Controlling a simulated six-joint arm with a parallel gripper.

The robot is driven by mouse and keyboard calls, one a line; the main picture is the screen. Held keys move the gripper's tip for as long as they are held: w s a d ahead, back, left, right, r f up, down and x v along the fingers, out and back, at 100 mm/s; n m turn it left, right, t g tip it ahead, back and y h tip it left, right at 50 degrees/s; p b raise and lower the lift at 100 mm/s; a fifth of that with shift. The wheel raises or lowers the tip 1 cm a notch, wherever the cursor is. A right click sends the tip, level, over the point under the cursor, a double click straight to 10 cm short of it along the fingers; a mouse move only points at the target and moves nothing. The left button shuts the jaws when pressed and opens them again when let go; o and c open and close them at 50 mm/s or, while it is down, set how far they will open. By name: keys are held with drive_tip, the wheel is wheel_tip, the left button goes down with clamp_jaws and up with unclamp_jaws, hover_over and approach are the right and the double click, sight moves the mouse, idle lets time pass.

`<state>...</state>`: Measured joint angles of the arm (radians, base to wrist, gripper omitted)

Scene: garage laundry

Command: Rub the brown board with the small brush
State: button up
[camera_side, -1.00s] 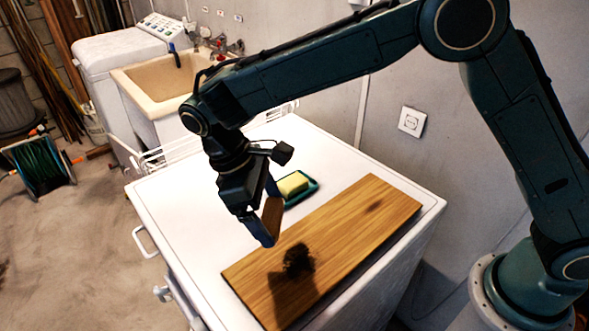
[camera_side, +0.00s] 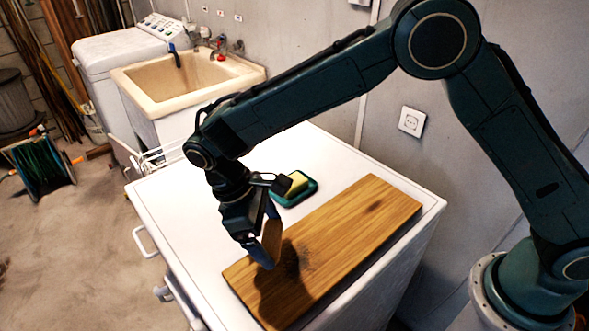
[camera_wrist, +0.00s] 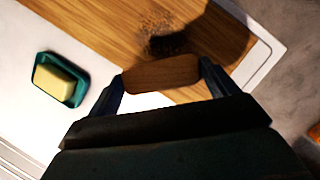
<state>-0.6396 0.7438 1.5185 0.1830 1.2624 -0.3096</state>
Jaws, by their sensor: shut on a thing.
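The brown board (camera_side: 355,215) lies flat on the white top, with a dark smudge (camera_side: 304,258) on its near part and a fainter mark (camera_side: 373,207) farther back. My gripper (camera_side: 269,254) is shut on the small brush (camera_side: 274,238), whose wooden back shows between the fingers. In the wrist view the brush (camera_wrist: 162,73) spans my gripper (camera_wrist: 163,75), close beside the smudge (camera_wrist: 170,42) on the board (camera_wrist: 90,22). The bristles are hidden, so I cannot tell whether they touch the board. My gripper and its shadow cover part of the smudge in the side view.
A teal dish (camera_side: 305,194) with a yellow soap bar (camera_side: 297,184) sits beside the board; it also shows in the wrist view (camera_wrist: 66,97). The white top (camera_side: 190,215) is clear left of the board. A sink (camera_side: 190,82) stands behind.

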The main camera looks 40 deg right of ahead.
sight(277, 228)
drive_tip(key=shift+f, duration=0.85)
drive_tip(key=shift+s+f, duration=0.45)
drive_tip(key=shift+s, duration=0.05)
drive_tip(key=shift+c, duration=0.2)
drive_tip(key=shift+s+f, duration=0.1)
drive_tip(key=shift+s, duration=3.3)
drive_tip(key=shift+c, duration=0.2)
drive_tip(key=shift+s+d, duration=0.1)
drive_tip(key=shift+d, duration=0.6)
drive_tip(key=shift+w+d, duration=0.1)
drive_tip(key=shift+w, duration=3.95)
drive_tip(key=shift+d, duration=0.75)
drive_tip(key=shift+s, duration=3.8)
drive_tip(key=shift+s+d, duration=0.1)
drive_tip(key=shift+s, duration=0.2)
drive_tip(key=shift+w+d, duration=0.1)
drive_tip(key=shift+d, duration=0.6)
drive_tip(key=shift+w, duration=3.9)
drive_tip(key=shift+w+a, duration=0.1)
drive_tip(key=shift+w, duration=0.05)
wheel_tip(277, 228, up, 8)
